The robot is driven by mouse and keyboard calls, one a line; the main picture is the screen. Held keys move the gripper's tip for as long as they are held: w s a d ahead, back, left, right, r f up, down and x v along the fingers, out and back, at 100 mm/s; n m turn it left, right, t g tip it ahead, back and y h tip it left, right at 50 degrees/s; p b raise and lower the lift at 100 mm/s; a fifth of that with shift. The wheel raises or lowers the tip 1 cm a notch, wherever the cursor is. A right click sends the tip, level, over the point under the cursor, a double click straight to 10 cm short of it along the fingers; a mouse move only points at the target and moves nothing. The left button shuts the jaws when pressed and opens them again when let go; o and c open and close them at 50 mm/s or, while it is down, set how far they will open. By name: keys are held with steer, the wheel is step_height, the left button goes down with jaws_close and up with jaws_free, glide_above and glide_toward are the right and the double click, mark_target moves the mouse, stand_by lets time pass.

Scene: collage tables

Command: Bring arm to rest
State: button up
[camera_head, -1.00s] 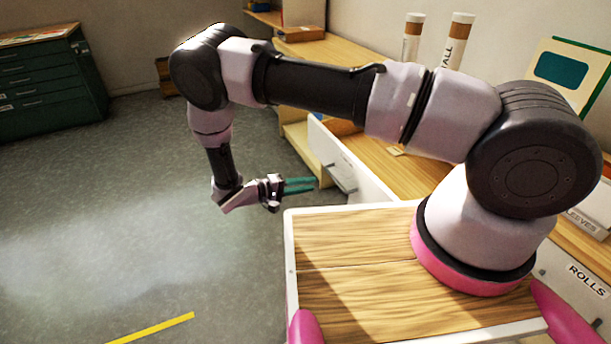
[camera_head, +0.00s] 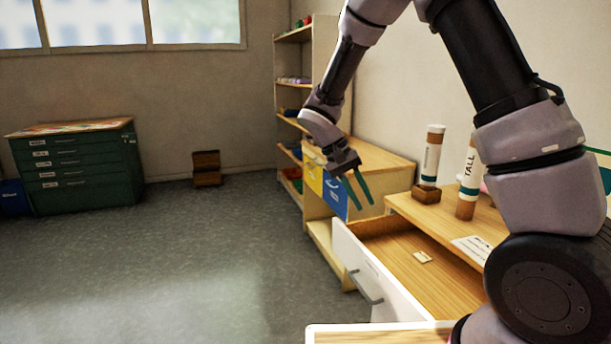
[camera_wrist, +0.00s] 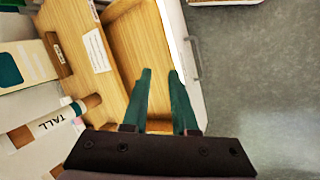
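My gripper (camera_head: 357,190) hangs from my raised arm in the head view, its two green fingers pointing down above the area by the open drawer. In the wrist view my gripper (camera_wrist: 160,75) shows its fingers apart with nothing between them. The open drawer (camera_head: 375,285) has a white front with a metal handle and a wooden inside with a small tag in it. The drawer's inside (camera_wrist: 138,30) lies beyond the fingers in the wrist view.
A tube marked TALL (camera_head: 468,185) and another tube (camera_head: 431,155) stand on the wooden counter (camera_head: 420,208). A shelf unit (camera_head: 312,110) stands behind my gripper. A green cabinet (camera_head: 75,170) and a small brown box (camera_head: 206,168) are at the far wall. The grey floor (camera_head: 170,260) is clear.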

steer(key=s+d+r+m+t+y, duration=0.1)
steer(key=s+d+r+t+y, duration=0.3)
steer(key=s+r, duration=0.4)
steer(key=s+d+r+m+t+y, duration=0.1)
steer(key=s+d+r+t+y, duration=0.2)
steer(key=r, duration=1.2)
steer(key=s+d+t, duration=0.1)
steer(key=s+d, duration=0.2)
steer(key=s, duration=0.2)
steer(key=shift+d+r+m+t+y, duration=0.25)
steer(key=shift+d+m+t+y, duration=0.1)
steer(key=shift+m+t+y, duration=0.05)
